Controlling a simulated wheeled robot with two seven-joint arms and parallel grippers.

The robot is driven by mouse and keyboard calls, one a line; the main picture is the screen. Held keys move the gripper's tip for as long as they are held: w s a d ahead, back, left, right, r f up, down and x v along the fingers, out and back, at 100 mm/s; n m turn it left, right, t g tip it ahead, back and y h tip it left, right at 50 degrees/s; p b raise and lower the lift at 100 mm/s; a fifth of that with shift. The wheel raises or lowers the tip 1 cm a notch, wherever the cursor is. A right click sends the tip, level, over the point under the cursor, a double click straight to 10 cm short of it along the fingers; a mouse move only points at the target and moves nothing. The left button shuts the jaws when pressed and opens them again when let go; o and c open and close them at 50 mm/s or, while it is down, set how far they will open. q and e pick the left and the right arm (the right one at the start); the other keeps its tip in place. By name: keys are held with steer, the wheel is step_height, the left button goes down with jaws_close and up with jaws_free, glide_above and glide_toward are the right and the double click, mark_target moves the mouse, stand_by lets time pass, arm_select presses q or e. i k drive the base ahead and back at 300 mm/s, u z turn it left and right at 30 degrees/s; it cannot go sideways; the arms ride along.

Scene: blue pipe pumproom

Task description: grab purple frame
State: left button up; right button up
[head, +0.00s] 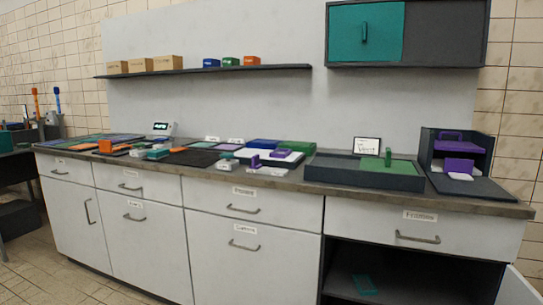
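Several purple things stand on the long counter (290,180), and I cannot tell which one is the purple frame. At the right end, an open dark box (428,150) holds a purple piece (463,146) across its upper part. A purple block (458,165) sits lower in it, behind a small white piece (460,176). Near the middle of the counter, a small upright purple piece (255,161) and a flat purple piece (281,153) are by a white tray (290,162). Neither of my grippers is in view.
A dark tray with a green panel (400,176) lies left of the dark box. Mats and small parts crowd the left counter. A shelf (210,70) and teal-doored cabinet (365,35) hang above. The lower right cupboard (400,280) is open, its door (520,287) swung out.

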mark_target(279, 154)
steer(key=u, duration=0.6)
steer(key=i, duration=0.8)
steer(key=u, duration=0.4)
